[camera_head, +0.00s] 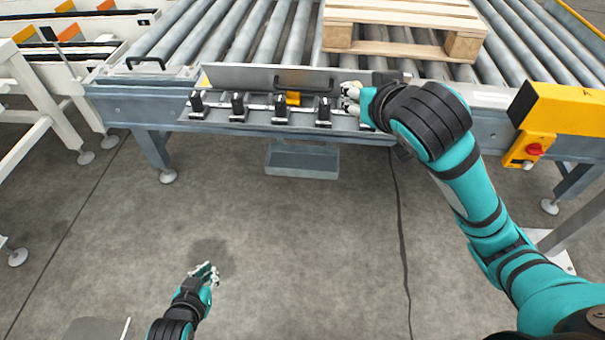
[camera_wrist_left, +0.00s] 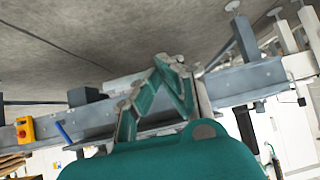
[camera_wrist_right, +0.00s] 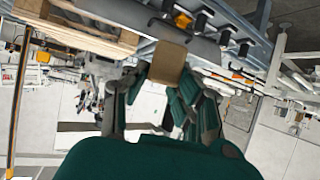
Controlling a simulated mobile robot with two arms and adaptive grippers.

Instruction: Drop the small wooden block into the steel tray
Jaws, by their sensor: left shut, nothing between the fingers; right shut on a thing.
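My right gripper (camera_head: 350,98) is at the conveyor's front ledge, at the right end of the row of black devices. In the right wrist view its fingers (camera_wrist_right: 165,76) are shut on the small wooden block (camera_wrist_right: 168,63), a tan piece held at the fingertips. The block cannot be made out clearly in the head view. The steel tray (camera_head: 302,174) is a grey open box below the ledge, lower and left of the right gripper. My left gripper (camera_head: 207,272) is low over the floor, away from both; in the left wrist view its fingers (camera_wrist_left: 172,62) are shut and empty.
A roller conveyor (camera_head: 265,30) spans the back, with a wooden pallet (camera_head: 400,12) on it. Several black devices (camera_head: 238,106) and a yellow-orange piece (camera_head: 293,98) line the ledge. A yellow box with a red knob (camera_head: 534,149) is at right. The floor in front is clear.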

